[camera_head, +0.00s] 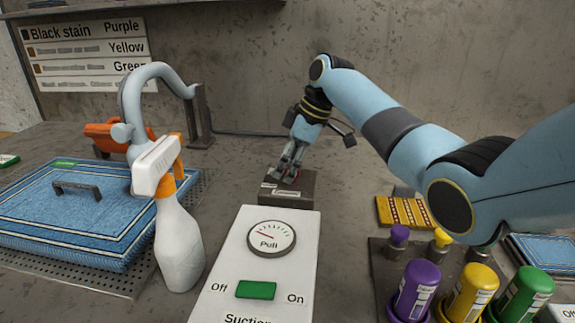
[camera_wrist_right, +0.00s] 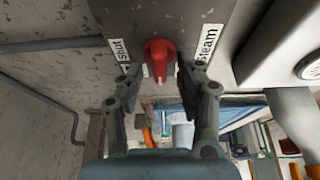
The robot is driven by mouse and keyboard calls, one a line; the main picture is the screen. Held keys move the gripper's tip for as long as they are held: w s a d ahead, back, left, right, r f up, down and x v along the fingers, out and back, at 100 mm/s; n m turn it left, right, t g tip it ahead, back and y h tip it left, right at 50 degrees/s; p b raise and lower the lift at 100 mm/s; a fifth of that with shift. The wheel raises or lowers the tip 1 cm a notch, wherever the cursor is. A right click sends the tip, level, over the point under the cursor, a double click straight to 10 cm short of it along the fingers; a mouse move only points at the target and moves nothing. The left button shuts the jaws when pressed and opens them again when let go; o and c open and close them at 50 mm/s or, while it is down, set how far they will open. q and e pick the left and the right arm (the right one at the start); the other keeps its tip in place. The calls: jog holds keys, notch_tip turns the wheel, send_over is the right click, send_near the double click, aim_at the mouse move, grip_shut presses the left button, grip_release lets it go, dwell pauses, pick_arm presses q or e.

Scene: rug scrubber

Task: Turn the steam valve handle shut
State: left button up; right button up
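The steam valve handle (camera_wrist_right: 158,58) is a red lever on a grey box (camera_head: 287,190). In the right wrist view it sits between a "Shut" label (camera_wrist_right: 119,49) on the left and a "Steam" label (camera_wrist_right: 207,46) on the right, its narrow end pointing down the picture between them. My right gripper (camera_wrist_right: 160,72) is open, with one finger on each side of the handle and a small gap showing on both sides. In the head view the right gripper (camera_head: 288,166) is low over the box and mostly hides the handle. My left gripper is not in view.
A white suction panel (camera_head: 226,290) with a gauge and green switch stands in front of the box. A spray bottle (camera_head: 178,245) and blue rug (camera_head: 75,215) are left. Purple (camera_head: 416,290), yellow (camera_head: 470,296) and green (camera_head: 525,295) bottles stand right. A wall is behind.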

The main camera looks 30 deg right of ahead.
jog(key=shift+c, duration=0.3)
jog(key=shift+r, duration=0.1)
grip_shut()
jog(key=shift+r, duration=0.1)
